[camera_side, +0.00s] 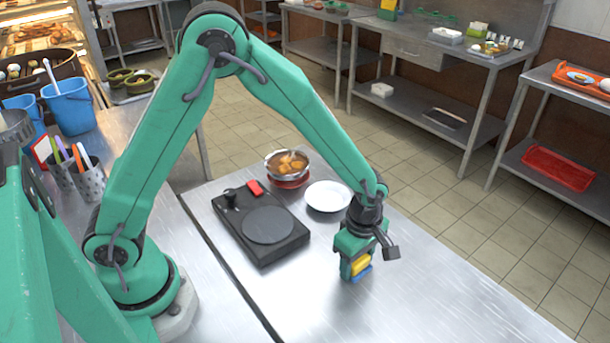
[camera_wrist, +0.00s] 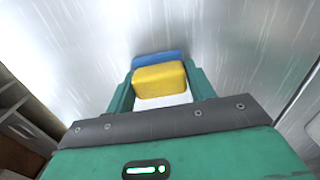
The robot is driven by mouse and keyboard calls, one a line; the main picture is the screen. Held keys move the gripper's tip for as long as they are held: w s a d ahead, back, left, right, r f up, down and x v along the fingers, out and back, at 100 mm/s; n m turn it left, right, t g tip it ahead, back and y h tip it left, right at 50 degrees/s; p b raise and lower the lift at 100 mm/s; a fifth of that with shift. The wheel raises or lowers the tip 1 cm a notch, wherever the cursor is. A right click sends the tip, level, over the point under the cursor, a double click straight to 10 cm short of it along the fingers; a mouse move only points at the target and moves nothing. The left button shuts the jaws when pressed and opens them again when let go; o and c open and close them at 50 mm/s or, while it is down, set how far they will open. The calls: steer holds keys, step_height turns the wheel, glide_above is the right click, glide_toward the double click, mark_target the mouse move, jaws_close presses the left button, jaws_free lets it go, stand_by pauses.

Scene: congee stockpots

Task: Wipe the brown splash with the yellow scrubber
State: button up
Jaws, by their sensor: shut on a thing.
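The yellow scrubber (camera_side: 361,264) is between the jaws of my gripper (camera_side: 355,262), low over the steel table at the right of the side view. In the wrist view, the yellow scrubber (camera_wrist: 160,80) sits between the two green fingers (camera_wrist: 160,88), which close on its sides. A blue strip (camera_wrist: 158,58) lies along its far edge; I cannot tell whether it is part of the scrubber. Whether the scrubber touches the table is unclear. I see no brown splash in either view; my gripper may hide it.
A white plate (camera_side: 328,196) lies behind my gripper. Left of it are a black hotplate device (camera_side: 262,224) and a metal bowl of orange food (camera_side: 288,163). The steel table (camera_side: 430,290) is bare at the front and right. Its right edge drops to a tiled floor.

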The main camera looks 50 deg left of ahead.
mark_target(325, 246)
steer(key=shift+d, duration=0.5)
steer(key=shift+s+a, duration=0.4)
steer(key=shift+a, duration=4.75)
steer(key=shift+d, duration=4.9)
steer(key=shift+d+r, duration=0.15)
steer(key=shift+r, duration=3.95)
steer(key=shift+s, duration=0.15)
